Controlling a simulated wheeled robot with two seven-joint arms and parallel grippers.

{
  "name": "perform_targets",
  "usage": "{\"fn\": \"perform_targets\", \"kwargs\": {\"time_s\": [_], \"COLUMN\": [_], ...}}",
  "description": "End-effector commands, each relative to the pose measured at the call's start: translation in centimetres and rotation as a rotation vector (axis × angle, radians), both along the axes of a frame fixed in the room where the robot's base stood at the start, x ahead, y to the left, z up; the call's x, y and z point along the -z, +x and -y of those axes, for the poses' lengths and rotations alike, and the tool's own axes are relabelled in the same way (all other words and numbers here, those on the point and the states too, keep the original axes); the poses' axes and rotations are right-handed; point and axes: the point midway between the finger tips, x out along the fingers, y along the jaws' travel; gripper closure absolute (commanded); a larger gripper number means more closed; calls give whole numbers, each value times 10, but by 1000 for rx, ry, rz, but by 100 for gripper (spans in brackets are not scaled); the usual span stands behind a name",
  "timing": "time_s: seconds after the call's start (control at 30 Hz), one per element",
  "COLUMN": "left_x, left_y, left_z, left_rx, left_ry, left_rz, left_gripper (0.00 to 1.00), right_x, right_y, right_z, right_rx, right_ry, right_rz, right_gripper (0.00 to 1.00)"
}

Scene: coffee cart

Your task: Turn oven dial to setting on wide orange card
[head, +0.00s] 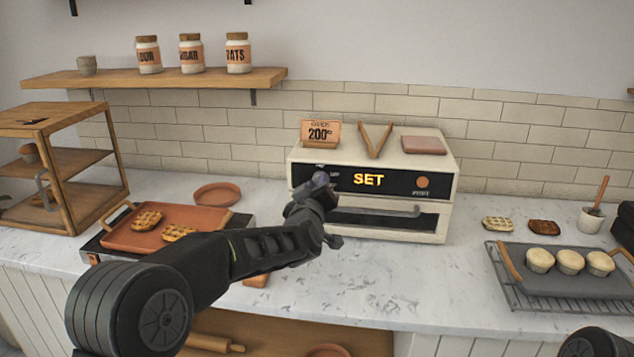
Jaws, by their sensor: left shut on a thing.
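The white oven (371,160) stands on the counter against the tiled wall. Its black front panel has a lit display (369,180) reading "SET". My left gripper (318,184) is at the left end of this panel, shut on the oven dial (321,178). The gripper hides most of the dial, so I cannot read its pointer or marks. The wide orange card (320,133) stands on the oven's top left and reads 200° under a smaller line of text. My right gripper is not in view.
A round orange button (422,182) is at the panel's right. Below is the oven door handle (376,211). A waffle tray (150,241) is left, a muffin tray (570,273) right. The counter between is mostly clear.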

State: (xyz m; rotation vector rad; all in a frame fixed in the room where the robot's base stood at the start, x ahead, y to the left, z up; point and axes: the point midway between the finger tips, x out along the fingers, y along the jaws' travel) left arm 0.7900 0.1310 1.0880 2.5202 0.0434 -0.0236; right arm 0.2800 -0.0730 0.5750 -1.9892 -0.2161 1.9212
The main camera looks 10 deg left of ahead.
Motion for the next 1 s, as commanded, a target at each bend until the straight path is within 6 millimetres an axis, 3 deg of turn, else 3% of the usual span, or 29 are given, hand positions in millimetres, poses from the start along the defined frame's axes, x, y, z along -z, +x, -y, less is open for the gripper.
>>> {"fn": "perform_targets", "kwargs": {"time_s": [1.0], "left_x": [3], "left_y": [0], "left_z": [3], "left_rx": [5], "left_ry": [966], "left_rz": [-3], "left_gripper": [100], "right_x": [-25], "right_y": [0], "right_z": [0], "right_rx": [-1], "right_ry": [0], "right_rz": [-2], "right_gripper": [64]}}
